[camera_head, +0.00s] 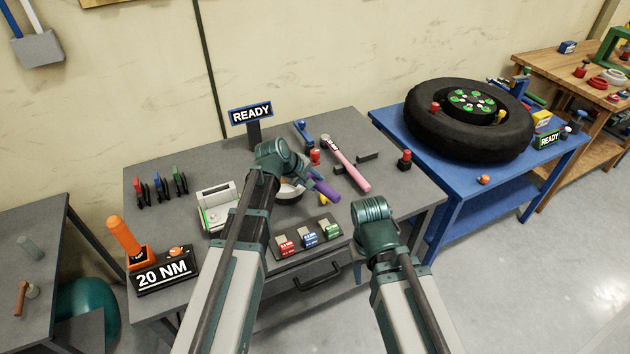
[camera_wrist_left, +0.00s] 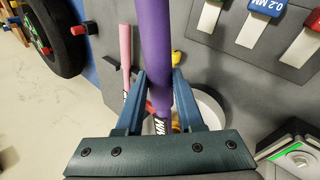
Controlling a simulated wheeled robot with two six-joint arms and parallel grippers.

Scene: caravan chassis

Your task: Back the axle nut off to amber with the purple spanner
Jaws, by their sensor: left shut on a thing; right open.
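The purple spanner (camera_head: 324,188) is in my left gripper (camera_head: 302,177), over the middle of the grey bench. In the left wrist view the purple shaft (camera_wrist_left: 154,45) runs between the two blue fingers of the gripper (camera_wrist_left: 158,92), which are shut on it. Below it is a round white part (camera_head: 289,191), partly hidden by my left arm; its rim also shows in the left wrist view (camera_wrist_left: 211,106). I cannot make out the axle nut or an amber mark. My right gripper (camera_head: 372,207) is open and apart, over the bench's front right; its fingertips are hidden.
A pink-handled tool (camera_head: 345,165) lies behind the spanner. Red, blue and green labelled blocks (camera_head: 308,237) sit at the front. A READY sign (camera_head: 251,113) stands at the back, a 20 NM sign (camera_head: 165,272) at front left. A tyre (camera_head: 468,120) lies on the blue table (camera_head: 450,215).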

